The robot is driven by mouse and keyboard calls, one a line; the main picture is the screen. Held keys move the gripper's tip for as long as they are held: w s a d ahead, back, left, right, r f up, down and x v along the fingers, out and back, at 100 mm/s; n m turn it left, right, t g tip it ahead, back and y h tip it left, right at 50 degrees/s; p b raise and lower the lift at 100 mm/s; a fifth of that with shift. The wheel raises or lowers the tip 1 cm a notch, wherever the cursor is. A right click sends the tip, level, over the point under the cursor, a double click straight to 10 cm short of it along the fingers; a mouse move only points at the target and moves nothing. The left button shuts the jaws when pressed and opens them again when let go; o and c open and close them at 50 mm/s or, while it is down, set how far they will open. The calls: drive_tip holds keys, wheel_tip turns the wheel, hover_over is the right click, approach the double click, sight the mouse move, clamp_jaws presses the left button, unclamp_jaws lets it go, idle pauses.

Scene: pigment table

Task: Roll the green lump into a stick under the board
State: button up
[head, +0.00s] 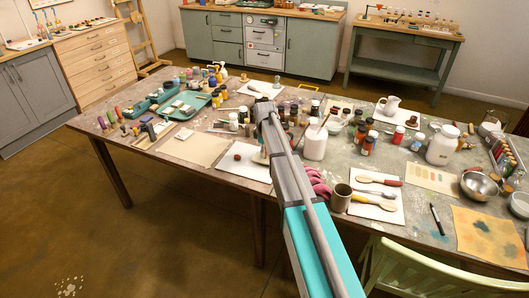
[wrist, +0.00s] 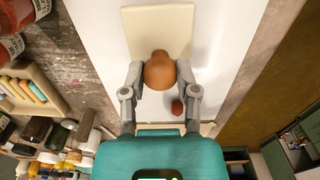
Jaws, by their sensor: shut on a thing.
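My gripper (wrist: 160,70) is shut on the round orange-brown wooden knob (wrist: 160,75) of a flat cream board (wrist: 140,25) in the wrist view. The board is over a white sheet (wrist: 225,50); I cannot tell whether it touches it. A small dark red-brown lump (wrist: 178,107) is on the sheet, beside the right finger and clear of the board. The lump also shows in the head view (head: 237,157). It looks red-brown, not green; I see no green lump on the sheet. In the head view my arm hides most of the gripper.
Paint jars (wrist: 70,150) crowd the table near the sheet. A white bottle (head: 315,145) and a grey-brown mug (head: 341,198) stand right of my arm. A teal tray (head: 185,105) and a beige sheet (head: 195,148) lie to the left. The table's front edge is close to the white sheet.

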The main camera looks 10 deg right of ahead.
drive_tip(key=shift+s, duration=0.1)
drive_tip(key=shift+s+a, duration=0.4)
drive_tip(key=shift+s, duration=0.1)
drive_tip(key=shift+s, duration=0.15)
idle(0.3)
drive_tip(key=shift+s+a, duration=0.35)
drive_tip(key=shift+s, duration=0.1)
drive_tip(key=shift+s+a, duration=0.1)
idle(0.3)
drive_tip(key=shift+s+a, duration=0.3)
drive_tip(key=shift+s, duration=0.15)
drive_tip(key=shift+s+a, duration=0.15)
drive_tip(key=shift+s, duration=0.05)
drive_tip(key=shift+s+a, duration=0.25)
drive_tip(key=shift+s, duration=0.15)
idle(0.3)
